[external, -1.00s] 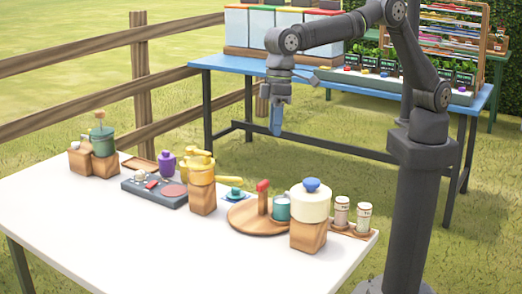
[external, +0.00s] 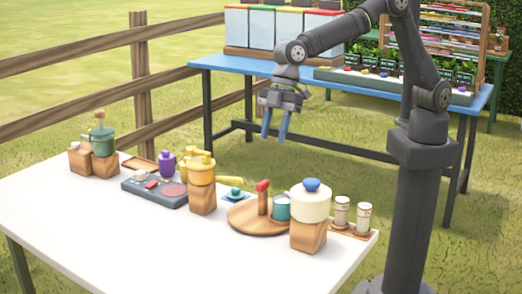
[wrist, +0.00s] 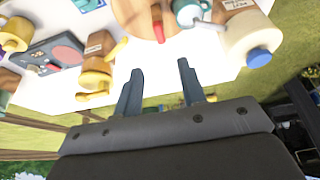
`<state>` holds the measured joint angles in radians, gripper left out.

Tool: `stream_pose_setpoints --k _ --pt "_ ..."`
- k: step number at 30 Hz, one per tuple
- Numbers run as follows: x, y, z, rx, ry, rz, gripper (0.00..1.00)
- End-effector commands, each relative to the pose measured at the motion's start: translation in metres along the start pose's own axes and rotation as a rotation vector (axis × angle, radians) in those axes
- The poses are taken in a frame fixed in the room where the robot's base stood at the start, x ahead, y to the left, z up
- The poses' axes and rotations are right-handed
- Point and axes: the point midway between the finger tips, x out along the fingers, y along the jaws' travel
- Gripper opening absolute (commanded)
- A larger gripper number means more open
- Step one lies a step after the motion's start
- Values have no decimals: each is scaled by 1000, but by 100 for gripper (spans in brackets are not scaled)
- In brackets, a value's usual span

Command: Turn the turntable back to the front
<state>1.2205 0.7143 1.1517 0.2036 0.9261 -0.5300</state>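The turntable (external: 246,222) is a round wooden disc on the white table, right of the middle. A post with a red top (external: 263,198) stands up from it. A teal cup (external: 281,209) is at its right side, partly behind the cream pot. In the wrist view the turntable (wrist: 133,16) is at the top edge, with the red piece (wrist: 158,32) pointing toward my gripper. My gripper (external: 274,138) hangs in the air above and behind the table, apart from the turntable. Its two blue-grey fingers are apart with nothing between them; they also show in the wrist view (wrist: 160,85).
A cream pot with a blue knob (external: 310,203) stands on a wooden block right of the turntable. A yellow pot (external: 201,172) stands to its left. Two labelled jars (external: 352,215) sit at the right edge. The front of the white table (external: 150,235) is clear.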

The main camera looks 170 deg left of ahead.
Motion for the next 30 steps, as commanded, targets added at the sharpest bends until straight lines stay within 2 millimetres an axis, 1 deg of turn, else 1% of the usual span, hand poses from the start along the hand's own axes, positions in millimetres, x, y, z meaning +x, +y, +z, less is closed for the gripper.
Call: stream_pose_setpoints --k 1,9,15,18,21,30 --pt "14 -1 1 0 -4 -2 37" --pt "73 0 1 0 -3 -1 37" --pt "106 0 0 0 -2 0 37" --pt "117 0 0 0 -2 0 37" --pt "123 0 0 0 0 0 37" --pt "126 0 0 1 0 0 37"
